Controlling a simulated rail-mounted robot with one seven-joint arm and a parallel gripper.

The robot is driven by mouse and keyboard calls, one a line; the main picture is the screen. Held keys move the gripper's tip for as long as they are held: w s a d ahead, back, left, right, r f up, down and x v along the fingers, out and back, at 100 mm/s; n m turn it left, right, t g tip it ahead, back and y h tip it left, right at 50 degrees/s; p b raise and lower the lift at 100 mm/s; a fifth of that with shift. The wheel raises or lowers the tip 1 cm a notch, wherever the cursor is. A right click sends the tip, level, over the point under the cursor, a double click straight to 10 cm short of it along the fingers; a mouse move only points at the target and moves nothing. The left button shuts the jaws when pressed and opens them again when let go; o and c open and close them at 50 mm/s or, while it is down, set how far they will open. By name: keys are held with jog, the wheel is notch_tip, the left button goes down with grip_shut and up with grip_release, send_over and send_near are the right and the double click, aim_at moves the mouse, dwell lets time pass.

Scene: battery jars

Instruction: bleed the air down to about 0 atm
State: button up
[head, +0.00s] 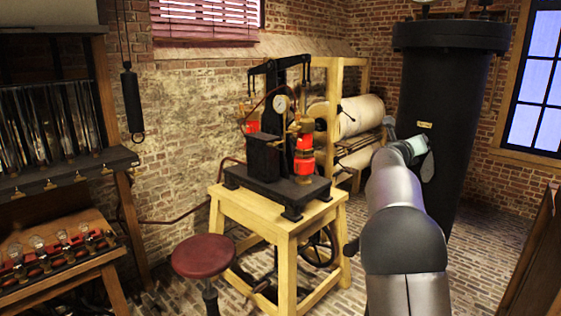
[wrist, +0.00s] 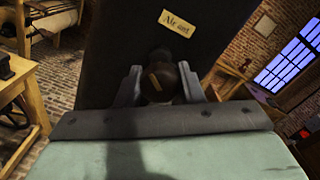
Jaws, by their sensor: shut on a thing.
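A tall black tank (head: 445,100) stands at the right of the head view and fills the middle of the wrist view (wrist: 120,30). It bears a small cream label (wrist: 177,22) that seems to begin with "Air". Below the label is a dark round knob (wrist: 160,78) with a pale brass mark on its face. My gripper (wrist: 158,88) is shut on this knob, one finger on each side. In the head view my arm hides the knob. A round gauge (head: 422,3) on the tank top is cut off by the frame, so its reading is hidden.
A wooden stand (head: 280,215) carries a pump with red parts and a small dial (head: 281,103), too small to read. A red stool (head: 203,256) stands before it. A wooden frame with a pale roll (head: 355,115) is left of the tank. Brick floor is open around my arm.

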jog(key=shift+m, duration=0.8)
